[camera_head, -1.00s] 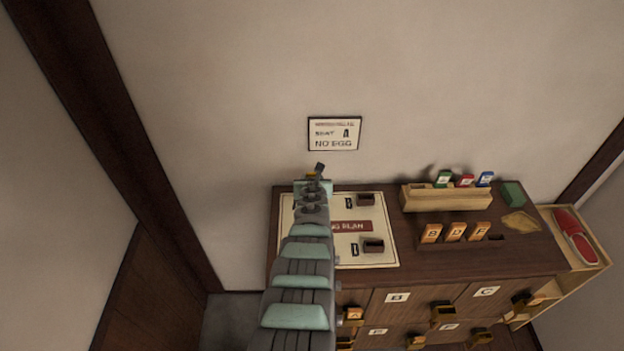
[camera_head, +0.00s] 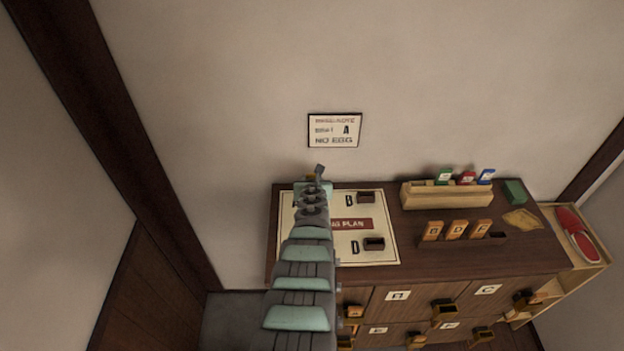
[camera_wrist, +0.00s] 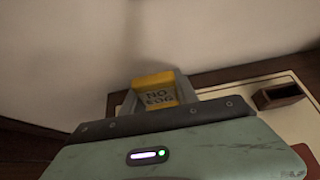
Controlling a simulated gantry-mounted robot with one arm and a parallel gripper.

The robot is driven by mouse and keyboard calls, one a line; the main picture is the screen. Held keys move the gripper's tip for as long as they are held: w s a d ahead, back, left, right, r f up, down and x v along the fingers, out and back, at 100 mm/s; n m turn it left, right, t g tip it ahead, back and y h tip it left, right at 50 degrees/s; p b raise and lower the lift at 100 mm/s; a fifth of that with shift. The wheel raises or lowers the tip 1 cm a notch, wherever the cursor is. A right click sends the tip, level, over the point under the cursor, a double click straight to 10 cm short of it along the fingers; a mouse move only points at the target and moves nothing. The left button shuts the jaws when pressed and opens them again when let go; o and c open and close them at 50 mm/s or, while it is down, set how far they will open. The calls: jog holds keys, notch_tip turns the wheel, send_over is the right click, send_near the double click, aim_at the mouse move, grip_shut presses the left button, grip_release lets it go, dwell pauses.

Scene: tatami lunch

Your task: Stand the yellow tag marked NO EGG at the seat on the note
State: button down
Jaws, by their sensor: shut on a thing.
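The yellow NO EGG tag (camera_wrist: 156,88) is held in my gripper (camera_wrist: 158,97), with its lettering facing the wrist camera. In the head view my gripper (camera_head: 317,172) is over the far left part of the seating plan board (camera_head: 390,256), and my arm hides much of the board's left side. The wall note (camera_head: 334,130) reads seat A and NO EGG. On the board the dark holder by B (camera_head: 367,197) and the one by D (camera_head: 374,244) show and look empty. The A seat is hidden behind my arm.
A wooden rack (camera_head: 446,198) holds green, red and blue tags. Orange tags (camera_head: 455,231) stand in a dark holder in front of it. A green block (camera_head: 514,191) and a tan piece (camera_head: 521,219) lie at right. The wall rises close behind the cabinet.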

jog(key=shift+s+f+b, duration=0.1)
jog(key=shift+f+b, duration=0.2)
jog(key=shift+f, duration=0.2)
dwell(0.8)
jog(key=shift+f+b, duration=0.6)
jog(key=shift+f, duration=0.05)
dwell(0.7)
jog(key=shift+f+b, duration=0.4)
jog(key=shift+f, duration=0.15)
dwell(0.5)
jog(key=shift+c, duration=1.1)
grip_release()
